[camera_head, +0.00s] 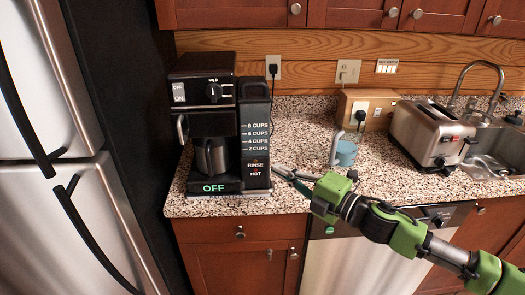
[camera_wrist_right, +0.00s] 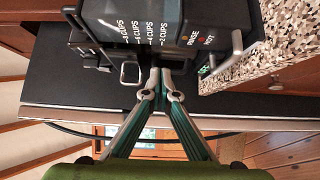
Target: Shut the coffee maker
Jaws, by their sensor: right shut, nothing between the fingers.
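The black coffee maker (camera_head: 255,118) stands on the granite counter beside the fridge, with a green OFF on its base. A metal carafe (camera_head: 210,156) sits inside it. A curved metal handle (camera_head: 181,129) sticks out at its left side. In the right wrist view, the side of the coffee maker (camera_wrist_right: 187,14) with its cup markings lies just beyond the fingers. My right gripper (camera_head: 277,172) is shut and empty, by the coffee maker's lower right side; in the wrist view its fingertips (camera_wrist_right: 160,78) are together. I cannot tell whether they touch it. My left gripper is out of view.
A blue-grey mug (camera_head: 346,153) stands on the counter right of my right gripper. A toaster (camera_head: 430,133), a wooden box (camera_head: 369,108) and a sink (camera_head: 497,162) are farther right. The fridge (camera_head: 70,200) closes off the left. Cabinets (camera_head: 345,14) hang above.

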